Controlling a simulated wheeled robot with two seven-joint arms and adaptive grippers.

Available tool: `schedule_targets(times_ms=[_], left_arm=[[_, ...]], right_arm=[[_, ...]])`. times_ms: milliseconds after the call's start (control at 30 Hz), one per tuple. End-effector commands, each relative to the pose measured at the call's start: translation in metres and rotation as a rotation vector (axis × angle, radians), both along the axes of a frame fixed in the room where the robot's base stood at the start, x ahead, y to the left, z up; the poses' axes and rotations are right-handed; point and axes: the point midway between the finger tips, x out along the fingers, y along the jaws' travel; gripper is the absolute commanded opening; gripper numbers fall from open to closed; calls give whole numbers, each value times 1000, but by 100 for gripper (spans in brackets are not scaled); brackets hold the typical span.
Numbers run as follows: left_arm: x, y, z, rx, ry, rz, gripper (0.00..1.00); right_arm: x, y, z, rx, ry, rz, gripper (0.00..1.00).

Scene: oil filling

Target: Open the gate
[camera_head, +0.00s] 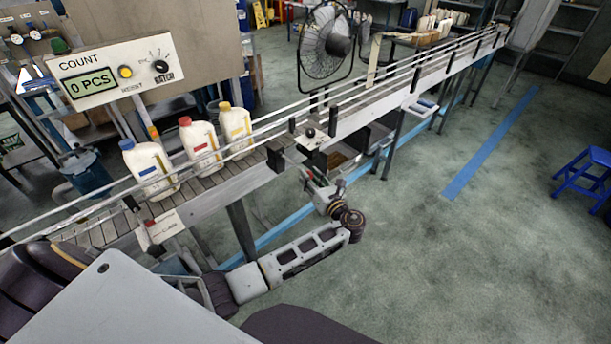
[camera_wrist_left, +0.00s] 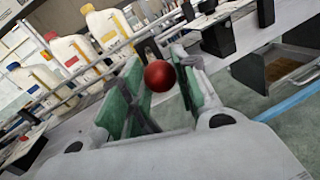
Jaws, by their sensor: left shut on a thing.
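A red ball knob (camera_wrist_left: 158,76) shows between the green-padded fingers of my left gripper (camera_wrist_left: 157,95) in the left wrist view, and the fingers are shut on it. In the head view my left gripper (camera_head: 309,178) is at the near side of the conveyor (camera_head: 235,178), just below a dark block and a white bracket (camera_head: 308,138) on its rail. The gate itself cannot be told apart clearly from the rail parts. My right gripper is not in view.
White bottles with blue (camera_head: 148,166), red (camera_head: 199,143) and yellow (camera_head: 236,127) caps stand upright on the belt, left of the gripper. A counter panel (camera_head: 115,76) reads 0 PCS. A fan (camera_head: 326,42) stands behind. Floor at right is clear up to a blue stool (camera_head: 585,175).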

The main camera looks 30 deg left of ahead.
Motion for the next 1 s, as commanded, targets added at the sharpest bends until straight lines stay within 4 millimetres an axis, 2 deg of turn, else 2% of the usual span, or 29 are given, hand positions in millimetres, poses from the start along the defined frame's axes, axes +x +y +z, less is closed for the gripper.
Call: schedule_targets(times_ms=[200,233,400,767,1000], left_arm=[[0,2,0,2,0,4,0],[0,2,0,2,0,4,34],[0,2,0,2,0,4,52],[-1,1,1,2,-1,3,52],[-8,-11,1,1,-2,2,52]], right_arm=[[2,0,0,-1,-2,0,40],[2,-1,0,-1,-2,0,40],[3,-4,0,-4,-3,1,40],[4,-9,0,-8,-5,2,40],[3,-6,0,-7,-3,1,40]])
